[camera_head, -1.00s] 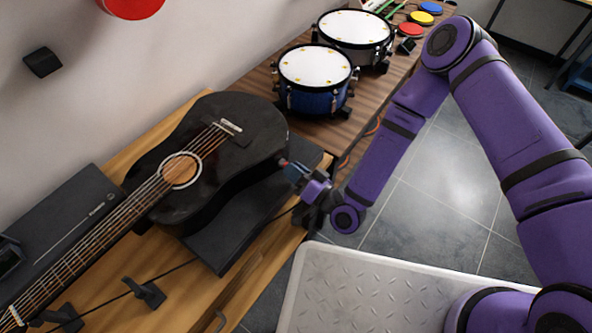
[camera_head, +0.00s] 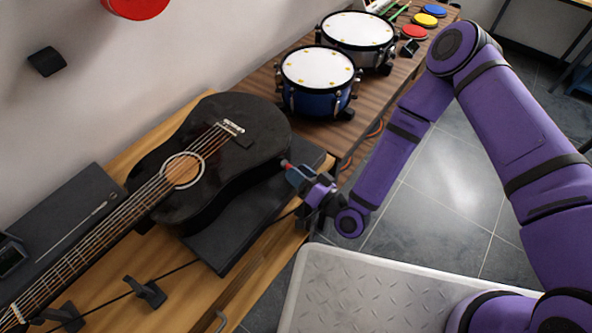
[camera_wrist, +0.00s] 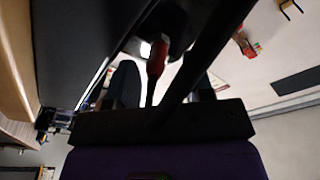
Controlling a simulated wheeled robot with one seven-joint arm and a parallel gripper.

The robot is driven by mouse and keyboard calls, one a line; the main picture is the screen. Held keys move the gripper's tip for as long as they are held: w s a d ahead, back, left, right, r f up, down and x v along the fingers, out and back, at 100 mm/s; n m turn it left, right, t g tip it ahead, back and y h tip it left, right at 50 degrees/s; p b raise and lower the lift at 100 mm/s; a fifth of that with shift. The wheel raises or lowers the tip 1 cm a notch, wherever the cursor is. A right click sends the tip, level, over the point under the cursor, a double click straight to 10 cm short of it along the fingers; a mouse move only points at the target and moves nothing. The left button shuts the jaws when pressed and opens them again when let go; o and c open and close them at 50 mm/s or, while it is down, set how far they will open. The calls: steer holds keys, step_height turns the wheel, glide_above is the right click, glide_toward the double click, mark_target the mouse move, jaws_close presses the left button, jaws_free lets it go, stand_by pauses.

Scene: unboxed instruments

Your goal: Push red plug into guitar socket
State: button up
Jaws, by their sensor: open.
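The black guitar (camera_head: 225,120) lies tilted with its body towards the middle of the head view. The red plug (camera_head: 285,164) shows as a small red bit at the lower right edge of its body. In the wrist view the red plug (camera_wrist: 155,62) stands between my two dark fingers, with space on both sides. My gripper (camera_head: 294,172) is open beside the guitar's edge, and its fingers (camera_wrist: 160,82) reach either side of the plug. The socket is hidden, and I cannot tell how deep the plug sits.
A dark flat case (camera_head: 225,240) lies under the guitar on the wooden table. A blue drum (camera_head: 318,72) and a white-topped drum (camera_head: 357,30) stand behind on another table. A black bracket (camera_head: 147,291) stands at the front left. Grey floor (camera_head: 430,200) is open to the right.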

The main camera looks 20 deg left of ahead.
steer(key=v, duration=0.9)
steer(key=shift+d, duration=0.3)
steer(key=shift+s, duration=0.15)
